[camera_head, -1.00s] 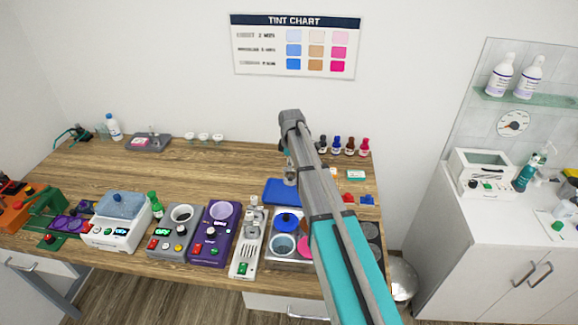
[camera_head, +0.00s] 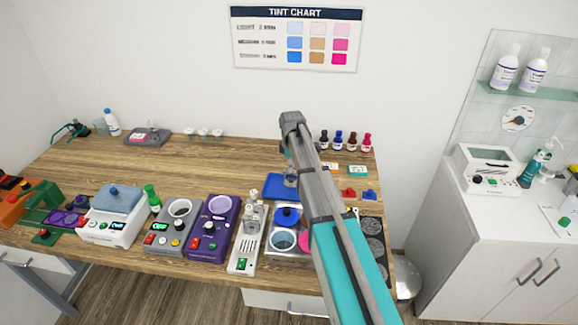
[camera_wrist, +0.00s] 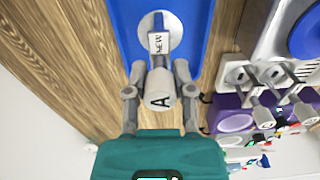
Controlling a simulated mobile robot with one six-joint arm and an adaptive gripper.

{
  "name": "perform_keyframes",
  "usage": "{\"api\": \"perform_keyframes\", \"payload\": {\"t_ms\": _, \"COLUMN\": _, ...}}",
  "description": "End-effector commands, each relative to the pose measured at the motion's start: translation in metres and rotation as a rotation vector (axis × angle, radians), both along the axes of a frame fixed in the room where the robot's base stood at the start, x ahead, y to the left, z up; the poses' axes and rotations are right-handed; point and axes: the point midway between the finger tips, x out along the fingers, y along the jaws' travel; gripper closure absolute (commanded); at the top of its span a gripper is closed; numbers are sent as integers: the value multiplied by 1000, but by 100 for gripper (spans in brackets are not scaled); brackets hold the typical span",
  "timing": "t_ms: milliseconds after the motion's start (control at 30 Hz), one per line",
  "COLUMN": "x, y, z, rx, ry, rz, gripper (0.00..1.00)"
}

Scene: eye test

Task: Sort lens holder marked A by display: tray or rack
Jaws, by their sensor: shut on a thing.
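The lens holder marked A (camera_wrist: 159,101) is a pale grey piece with a black A on its round end. My gripper (camera_wrist: 160,84) is shut on it in the wrist view. Beyond the fingers, in line with the holder, a white tag (camera_wrist: 158,43) reads NEW in front of a pale round disc. The blue tray (camera_wrist: 195,22) lies behind them; whether the holder touches it I cannot tell. In the head view my gripper is largely hidden by my arm, over the blue tray (camera_head: 274,181).
A purple device (camera_head: 213,232), a grey device (camera_head: 173,224) and a white device (camera_head: 116,222) line the bench front. A steel tray with coloured tubs (camera_head: 284,241) and small bottles (camera_head: 338,142) are near my arm. The bench's back middle (camera_head: 205,165) is clear.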

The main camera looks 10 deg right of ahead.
Motion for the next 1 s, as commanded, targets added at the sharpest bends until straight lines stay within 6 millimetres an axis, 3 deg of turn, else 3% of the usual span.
{"api": "perform_keyframes", "payload": {"t_ms": 400, "x": 0, "y": -1, "z": -29, "rx": 0, "ry": 0, "rz": -1, "gripper": 100}}
{"api": "perform_keyframes", "payload": {"t_ms": 1000, "x": 0, "y": -2, "z": -34, "rx": 0, "ry": 0, "rz": -2, "gripper": 100}}
